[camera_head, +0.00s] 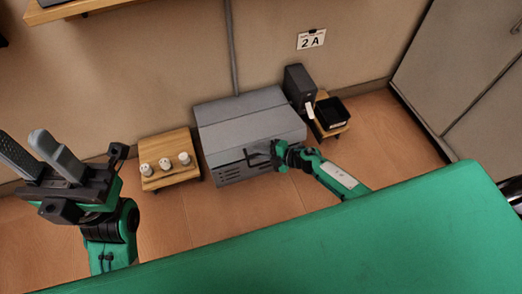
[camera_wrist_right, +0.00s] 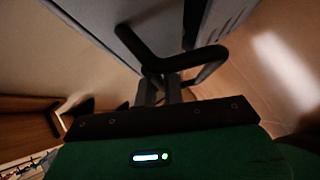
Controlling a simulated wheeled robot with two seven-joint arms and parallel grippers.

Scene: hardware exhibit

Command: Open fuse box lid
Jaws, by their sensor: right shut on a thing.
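The grey fuse box (camera_head: 222,170) sits low against the wall at the centre, with vent slots in its front. Its lid (camera_head: 245,115) lies over the top and looks closed. My right gripper (camera_head: 268,156) is at the front of the box, shut on the dark lid handle. In the right wrist view the black bent handle (camera_wrist_right: 170,62) passes between the fingers (camera_wrist_right: 160,90), close to the grey box side. My left gripper (camera_head: 38,157) is raised at the left, far from the box, with its fingers apart and empty.
A wooden stand (camera_head: 168,177) with three white round items is left of the box. To the right are a dark upright case (camera_head: 299,82) and a black tray (camera_head: 331,112) on another wooden stand. Grey cabinet doors (camera_head: 455,70) stand at far right.

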